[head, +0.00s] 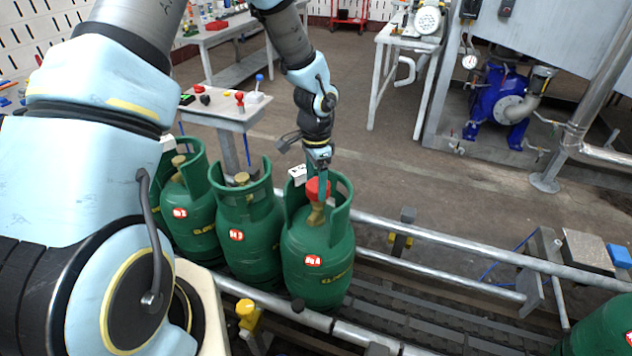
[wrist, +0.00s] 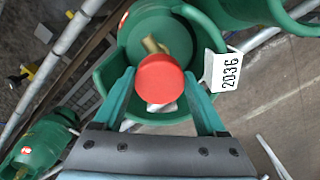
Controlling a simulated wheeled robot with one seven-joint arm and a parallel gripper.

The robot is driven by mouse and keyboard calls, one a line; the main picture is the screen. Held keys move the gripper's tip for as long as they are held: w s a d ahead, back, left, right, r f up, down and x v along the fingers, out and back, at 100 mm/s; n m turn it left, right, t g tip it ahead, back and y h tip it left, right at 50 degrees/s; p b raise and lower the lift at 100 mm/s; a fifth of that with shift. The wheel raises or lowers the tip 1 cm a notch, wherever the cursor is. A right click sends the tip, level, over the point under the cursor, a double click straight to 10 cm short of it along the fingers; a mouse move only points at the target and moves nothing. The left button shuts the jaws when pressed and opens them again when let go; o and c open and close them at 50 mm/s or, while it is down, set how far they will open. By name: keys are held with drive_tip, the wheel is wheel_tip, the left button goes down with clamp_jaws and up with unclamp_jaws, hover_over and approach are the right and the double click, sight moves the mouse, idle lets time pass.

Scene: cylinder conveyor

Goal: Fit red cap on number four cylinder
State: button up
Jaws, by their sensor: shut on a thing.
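My gripper (head: 321,178) is shut on the red cap (head: 317,190), at the top of a green cylinder (head: 318,262), inside its collar. The cap appears at the top of that cylinder's brass valve (head: 316,214); I cannot tell whether it is seated or just above. In the wrist view the red cap (wrist: 159,79) sits between the two green fingers, and the brass valve (wrist: 152,45) shows beyond it. A white tag reading 2036 (wrist: 226,72) hangs on the collar. No cylinder shows a readable number four.
Two more green cylinders, a middle one (head: 247,245) and a left one (head: 190,225), stand close by in the row. Another (head: 605,330) is at the lower right. A metal rail (head: 470,255) runs past them. A small table (head: 225,112) holds several loose parts.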

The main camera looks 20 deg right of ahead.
sight(316, 186)
drive_tip(key=shift+f+b, duration=1.45)
drive_tip(key=shift+f, duration=0.6)
drive_tip(key=o, duration=1.3)
drive_tip(key=shift+c, duration=0.2)
wheel_tip(316, 186, up, 11)
drive_tip(key=shift+f+b, duration=0.1)
drive_tip(key=shift+b, duration=0.6)
drive_tip(key=shift+a, duration=0.1)
